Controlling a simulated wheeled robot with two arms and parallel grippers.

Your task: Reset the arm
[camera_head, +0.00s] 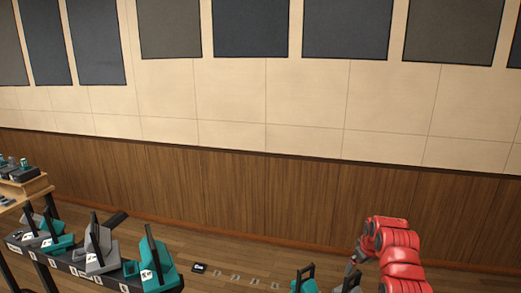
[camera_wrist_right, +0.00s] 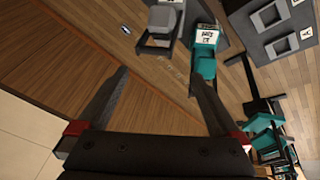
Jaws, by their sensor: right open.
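My right arm, red, comes in at the lower right of the head view, with its gripper (camera_head: 352,264) low and dark near the bottom edge. In the right wrist view the gripper (camera_wrist_right: 160,75) is open, its two dark fingers spread with nothing between them. Teal and grey fader units with black handles lie beyond the fingertips in that view, including a teal one (camera_wrist_right: 205,66) and a grey one (camera_wrist_right: 164,20); the gripper appears apart from them. My left gripper is not in view.
A dark console (camera_head: 108,282) with teal and grey fader units, such as a teal one (camera_head: 155,262), stands at the lower left. A wooden table (camera_head: 22,187) is at the far left. The wood-panelled wall (camera_head: 260,190) runs behind; the air before it looks clear.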

